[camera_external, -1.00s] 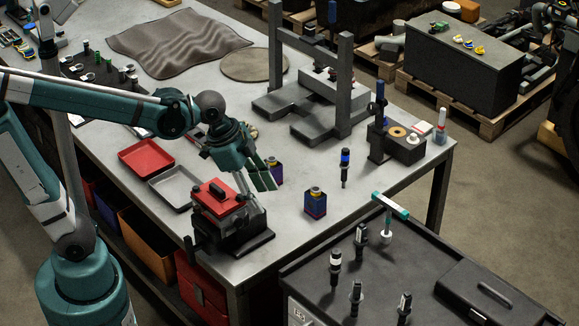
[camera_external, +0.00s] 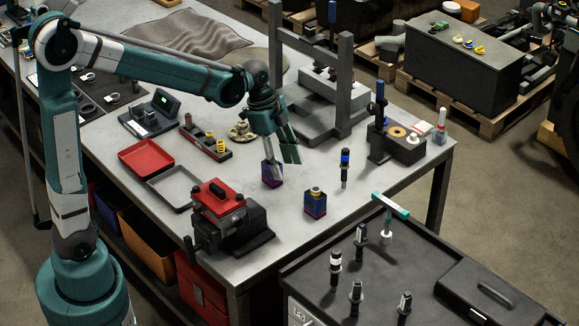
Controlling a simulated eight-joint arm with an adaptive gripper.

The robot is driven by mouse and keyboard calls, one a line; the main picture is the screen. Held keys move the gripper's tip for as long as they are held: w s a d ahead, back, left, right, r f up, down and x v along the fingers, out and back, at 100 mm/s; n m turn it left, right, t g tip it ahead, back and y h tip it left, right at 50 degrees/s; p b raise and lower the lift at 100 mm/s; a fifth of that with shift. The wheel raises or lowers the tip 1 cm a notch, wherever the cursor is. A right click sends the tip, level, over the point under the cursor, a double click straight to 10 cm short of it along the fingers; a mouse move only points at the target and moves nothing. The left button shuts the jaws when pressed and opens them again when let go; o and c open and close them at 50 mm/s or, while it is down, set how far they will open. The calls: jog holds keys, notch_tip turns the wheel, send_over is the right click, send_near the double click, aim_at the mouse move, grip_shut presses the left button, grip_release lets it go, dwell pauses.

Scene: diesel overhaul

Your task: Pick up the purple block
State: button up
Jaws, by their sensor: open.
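The purple block (camera_external: 271,182) stands on the grey workbench, left of the blue and red block with a yellow top (camera_external: 315,204). My gripper (camera_external: 282,161) points down over the bench with its fingers spread. One finger overlaps the top of the purple block in the picture, and the other hangs to its right. The block's top is mostly hidden by the finger. I cannot tell whether the finger touches the block. Nothing shows held between the fingers.
A vise with a red top (camera_external: 228,215) stands in front. A red tray (camera_external: 146,158) and a grey tray (camera_external: 174,188) lie to the left. A dark upright tool (camera_external: 345,167) and a grey press frame (camera_external: 343,90) stand to the right and behind.

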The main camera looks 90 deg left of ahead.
jog(key=s+a+f+m, duration=0.1)
jog(key=s+a+f, duration=0.1)
jog(key=a+f, duration=0.3)
jog(key=s+a+f+m+h, duration=0.1)
jog(key=s+a+f, duration=0.2)
jog(key=a, duration=0.9)
jog(key=s+a+f+m+h, duration=0.1)
jog(key=s+a+f, duration=0.1)
jog(key=a+f, duration=0.5)
jog(key=shift+s+a+m, duration=0.25)
jog(key=shift+a+m, duration=0.05)
jog(key=shift+a, duration=0.6)
jog(key=shift+x, duration=1.25)
jog(key=shift+x, duration=2.65)
jog(key=shift+d, duration=0.15)
jog(key=shift+r, duration=0.1)
jog(key=c, duration=1.2)
